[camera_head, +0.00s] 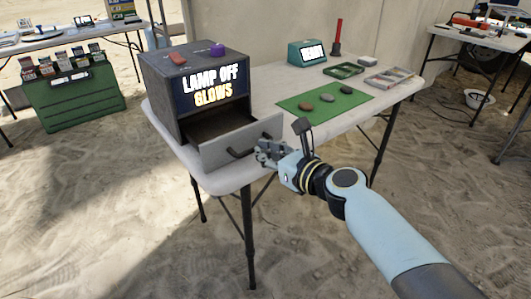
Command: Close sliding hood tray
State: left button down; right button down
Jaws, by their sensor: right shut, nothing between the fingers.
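The dark grey hood box (160,85) stands at the left end of the white table, with a lit sign reading "LAMP OFF GLOWS". Its sliding tray (215,150) is pulled out toward the front, and the inside looks empty where it shows. A dark handle (240,152) is on the tray's front panel. My right gripper (262,152) is shut and empty, right at the tray's front near the right of the handle. I cannot tell whether it touches the panel. My left gripper is not in view.
A green mat (345,100) with several stones lies right of the tray. A purple knob (217,49) and red switch (177,58) top the hood.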

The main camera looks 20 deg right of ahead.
jog(key=b, duration=0.3)
send_near(233, 127)
jog(key=w+a, duration=0.2)
jog(key=w+a+r, duration=0.1)
jog(key=a, duration=0.1)
jog(key=shift+w+a+r, duration=0.2)
jog(key=shift+w+a, duration=0.05)
jog(key=shift+w, duration=0.1)
jog(key=shift+w+r, duration=0.15)
jog(key=shift+r, duration=0.15)
jog(key=shift+r, duration=0.1)
